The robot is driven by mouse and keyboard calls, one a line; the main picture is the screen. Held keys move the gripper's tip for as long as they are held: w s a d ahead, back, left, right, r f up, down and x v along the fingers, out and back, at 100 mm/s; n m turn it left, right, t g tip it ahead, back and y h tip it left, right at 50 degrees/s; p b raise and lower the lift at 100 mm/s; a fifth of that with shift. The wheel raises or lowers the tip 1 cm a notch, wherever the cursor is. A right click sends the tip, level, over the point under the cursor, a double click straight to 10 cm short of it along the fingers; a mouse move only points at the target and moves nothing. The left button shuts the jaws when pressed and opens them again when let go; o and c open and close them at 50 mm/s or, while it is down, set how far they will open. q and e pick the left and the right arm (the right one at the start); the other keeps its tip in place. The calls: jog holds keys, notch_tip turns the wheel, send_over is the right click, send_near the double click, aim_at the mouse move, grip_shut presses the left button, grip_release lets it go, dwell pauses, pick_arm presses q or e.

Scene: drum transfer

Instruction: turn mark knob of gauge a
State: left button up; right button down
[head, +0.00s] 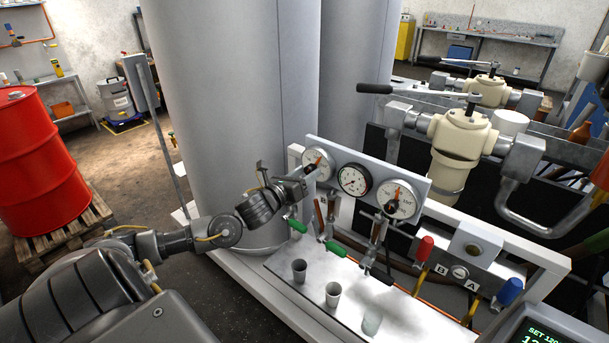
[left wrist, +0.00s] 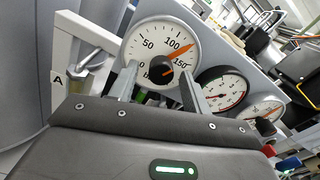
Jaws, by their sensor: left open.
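Gauge A (head: 318,160) is the leftmost white dial on the panel, partly covered by my left gripper in the head view. In the left wrist view gauge A (left wrist: 150,42) shows an orange pointer between the 100 and 150 marks. Its black mark knob (left wrist: 160,72) sits at the lower middle of the dial. My left gripper (head: 308,170) is at the dial face. In the left wrist view its two fingers (left wrist: 158,80) are apart, one on each side of the knob. I cannot tell whether either finger touches the knob. My right gripper is not in view.
A black-rimmed gauge (head: 353,179) and another white gauge (head: 397,199) sit to the right on the panel. Cups (head: 333,294) stand on the white tray (head: 305,315). A large grey tank (head: 220,100) rises behind.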

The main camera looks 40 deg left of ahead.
pick_arm(q)
jog(key=shift+s, duration=0.1)
jog(key=shift+s+f, duration=0.1)
jog(key=shift+s, duration=0.1)
jog(key=s+b, duration=0.2)
jog(key=s, duration=0.8)
jog(key=shift+b, duration=0.35)
jog(key=shift+s+d, duration=0.1)
